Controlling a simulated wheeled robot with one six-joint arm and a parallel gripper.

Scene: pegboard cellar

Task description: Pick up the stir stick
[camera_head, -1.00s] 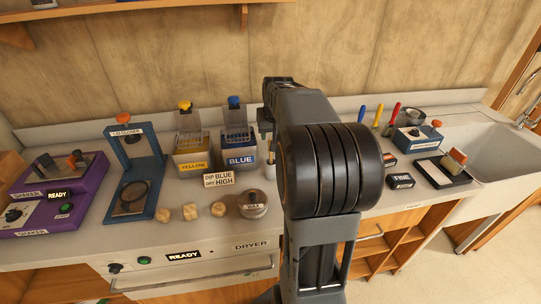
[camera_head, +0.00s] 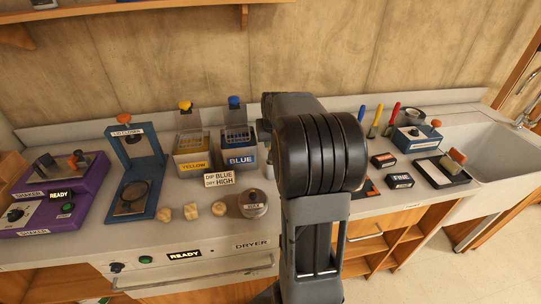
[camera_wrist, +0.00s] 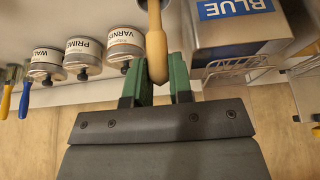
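The stir stick (camera_wrist: 156,52) shows in the wrist view as a pale wooden handle with a rounded end. It lies between the green fingers of my gripper (camera_wrist: 161,75). The fingers are close on both sides of it, and I cannot tell whether they touch it. The stick's far end goes into a dark round-topped thing at the top of the picture. In the head view my arm hides the stick and my gripper.
The blue dip bin (camera_head: 240,158) stands beside the stick, with the yellow bin (camera_head: 193,163) to its left. Cans (camera_wrist: 84,58) stand close by in the wrist view. A wax tin (camera_head: 254,205) and wooden pieces (camera_head: 191,211) lie in front. The sink (camera_head: 490,155) is far right.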

